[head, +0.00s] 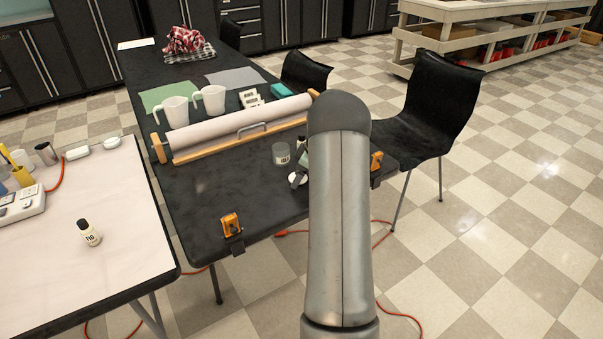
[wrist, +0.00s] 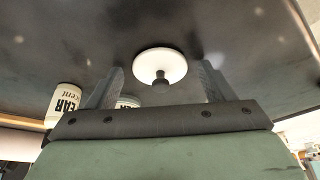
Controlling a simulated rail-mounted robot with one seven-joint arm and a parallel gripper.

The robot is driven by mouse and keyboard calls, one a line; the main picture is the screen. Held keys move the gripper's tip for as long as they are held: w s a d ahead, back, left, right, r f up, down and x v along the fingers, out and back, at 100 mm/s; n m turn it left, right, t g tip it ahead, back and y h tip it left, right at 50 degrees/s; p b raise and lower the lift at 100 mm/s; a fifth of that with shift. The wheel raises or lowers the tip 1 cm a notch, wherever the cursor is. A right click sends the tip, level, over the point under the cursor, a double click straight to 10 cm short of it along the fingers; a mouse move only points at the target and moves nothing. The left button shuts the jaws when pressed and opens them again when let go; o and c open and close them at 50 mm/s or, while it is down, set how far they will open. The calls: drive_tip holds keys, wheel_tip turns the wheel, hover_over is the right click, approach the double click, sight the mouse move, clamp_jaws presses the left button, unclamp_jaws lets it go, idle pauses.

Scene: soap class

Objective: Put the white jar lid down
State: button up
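The white jar lid (wrist: 145,62) is a round white disc with a black knob (wrist: 161,77) that faces my wrist camera. It shows against the dark tabletop, and it appears to rest there. In the head view the lid (head: 295,179) is a small pale patch near the table's front right, partly covered by dark parts. My gripper (wrist: 158,76) is open. Its fingers stand to the left and right of the lid, with visible gaps on both sides. In the head view my arm hides most of the gripper.
A labelled glass jar (head: 281,154) stands just behind the lid. A white labelled bottle (wrist: 66,103) shows at left in the wrist view. A paper roll (head: 235,125) on a wooden holder lies behind. Orange clamps (head: 231,224) sit at the table edge. The black table (head: 205,195) is bare left of the lid.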

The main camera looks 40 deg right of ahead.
drive_tip(key=shift+r+p, duration=0.3)
drive_tip(key=shift+p, duration=0.05)
drive_tip(key=v, duration=1.2)
drive_tip(key=s+a+r+m+g, duration=0.15)
drive_tip(key=s+a, duration=0.25)
drive_tip(key=a, duration=0.9)
drive_tip(key=s+a+r+m+g, duration=0.15)
drive_tip(key=s+a, duration=0.25)
drive_tip(key=a, duration=0.9)
drive_tip(key=s+a+f+m+h, duration=0.1)
drive_tip(key=s+a, duration=0.5)
drive_tip(key=s, duration=0.3)
drive_tip(key=s+a+f+m+h, duration=0.1)
drive_tip(key=s+a+f+m, duration=0.1)
drive_tip(key=s+a, duration=0.4)
drive_tip(key=s, duration=0.3)
drive_tip(key=shift+s+f+g+b, duration=0.2)
drive_tip(key=shift+s+g+b, duration=0.1)
drive_tip(key=shift+s+g, duration=0.1)
